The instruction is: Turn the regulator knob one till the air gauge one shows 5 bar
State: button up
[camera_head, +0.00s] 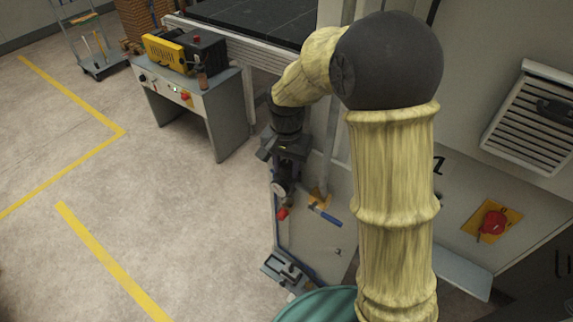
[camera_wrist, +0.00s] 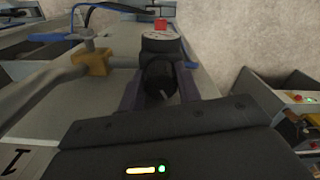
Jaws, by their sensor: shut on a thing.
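My gripper (camera_head: 285,168) is at the side panel of the machine in the head view. In the wrist view my gripper's two fingers (camera_wrist: 160,88) stand on either side of the dark, round regulator knob (camera_wrist: 158,72) and are shut on it. The air gauge (camera_head: 279,190) shows as a small pale dial just below my gripper in the head view. In the wrist view the gauge (camera_wrist: 160,42) sits just beyond the knob, seen at a steep slant. Its needle and numbers are too small to read in both views.
A brass-coloured valve (camera_wrist: 92,62) with a blue handle (camera_head: 325,214) sits close beside the gauge. A red part (camera_head: 283,213) is below the gauge. A grey control table (camera_head: 185,95) stands to the left.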

jog(key=m, duration=0.5)
jog(key=shift+a, duration=0.1)
jog(key=m+p, duration=0.1)
jog(key=m, duration=0.4)
jog(key=shift+w, duration=0.1)
jog(key=shift+m, duration=0.4)
dwell(0.3)
jog(key=o, duration=1)
jog(key=shift+r, duration=0.1)
jog(key=shift+c, duration=0.2)
